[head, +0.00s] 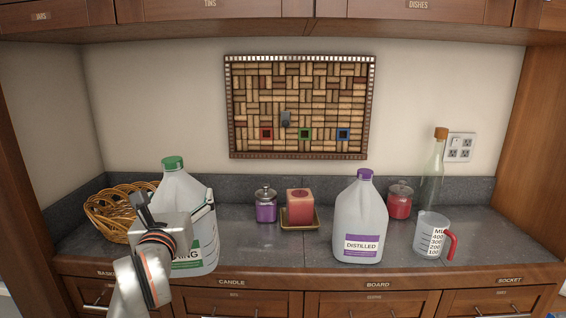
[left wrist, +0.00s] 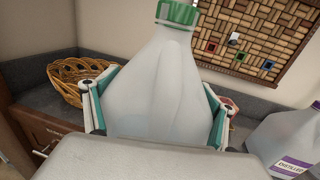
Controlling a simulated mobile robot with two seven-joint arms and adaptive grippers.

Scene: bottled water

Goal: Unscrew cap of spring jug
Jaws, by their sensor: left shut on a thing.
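The spring jug (head: 181,188) is a white jug with a green cap (head: 173,162) and a label partly reading "ING". It stands upright on the counter at the left in the head view. In the left wrist view the jug (left wrist: 155,75) fills the middle, with its green cap (left wrist: 177,12) at the top edge. The cap sits on the jug's neck. My left gripper (head: 175,205) is shut around the jug's body, below the cap; in the left wrist view its fingers (left wrist: 158,115) lie on both sides of the jug. My right gripper is not in view.
A wicker basket (head: 108,214) stands just left of the jug. A purple jar (head: 266,208), a red candle (head: 300,205) and the distilled jug (head: 360,220) stand to the right. A measuring cup (head: 430,238), red jar (head: 399,203) and glass bottle (head: 433,175) are farther right.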

